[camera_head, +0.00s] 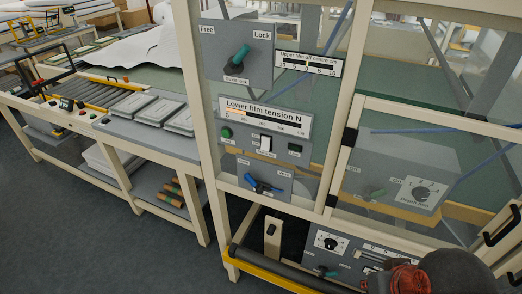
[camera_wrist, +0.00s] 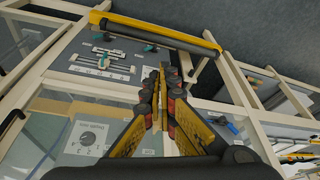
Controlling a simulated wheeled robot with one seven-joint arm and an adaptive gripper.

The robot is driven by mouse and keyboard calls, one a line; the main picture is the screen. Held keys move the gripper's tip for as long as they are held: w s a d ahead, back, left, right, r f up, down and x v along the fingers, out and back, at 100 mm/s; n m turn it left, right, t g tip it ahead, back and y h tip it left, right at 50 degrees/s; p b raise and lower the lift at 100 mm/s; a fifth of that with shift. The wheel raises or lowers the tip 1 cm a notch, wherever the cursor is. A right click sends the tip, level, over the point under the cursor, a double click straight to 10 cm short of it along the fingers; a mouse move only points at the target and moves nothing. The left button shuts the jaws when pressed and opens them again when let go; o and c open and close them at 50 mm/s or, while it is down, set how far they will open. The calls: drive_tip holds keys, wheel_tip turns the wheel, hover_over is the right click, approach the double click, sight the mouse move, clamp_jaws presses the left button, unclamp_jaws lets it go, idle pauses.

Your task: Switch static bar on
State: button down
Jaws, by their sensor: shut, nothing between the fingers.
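No label in view can be read clearly as the static bar's. In the head view, a grey panel under the lower film tension display carries a white rocker switch (camera_head: 265,143) between a green button (camera_head: 226,132) and a dark small part (camera_head: 295,148). A grey box behind the right window has a green toggle (camera_head: 374,192) with on/off marks and a round dial (camera_head: 422,193). The dial also shows in the wrist view (camera_wrist: 87,137). My gripper (camera_wrist: 166,78) is shut and empty in the wrist view, in front of the machine frame. Its fingers hide part of the panels behind.
A blue lever (camera_head: 262,184) and a Free/Lock lever (camera_head: 238,58) sit on nearby panels. A low panel (camera_head: 330,243) carries a dial and levers. A yellow rail (camera_head: 272,274) runs along the front. Cream posts and the hinged window (camera_head: 420,170) stand around the panels.

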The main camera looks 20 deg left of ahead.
drive_tip(key=w+a+f+n+t+h+p, duration=0.2)
drive_tip(key=w+a+f+n+h+p, duration=0.25)
drive_tip(key=a, duration=0.45)
drive_tip(key=w+a+f+n+t+h+p, duration=0.25)
drive_tip(key=w+a+n, duration=0.25)
drive_tip(key=a+n, duration=0.35)
drive_tip(key=w+a+r+t+y, duration=0.2)
drive_tip(key=w+a+r+t, duration=0.2)
drive_tip(key=a, duration=0.5)
drive_tip(key=w+a+r+n+t+y, duration=0.1)
drive_tip(key=w+a+r+t, duration=0.3)
drive_tip(key=a, duration=0.6)
drive_tip(key=shift+w+r+y+p, duration=0.35)
drive_tip(key=shift+w+y, duration=0.55)
drive_tip(key=shift+a+t, duration=0.1)
drive_tip(key=shift+t, duration=0.15)
drive_tip(key=shift+w, duration=0.1)
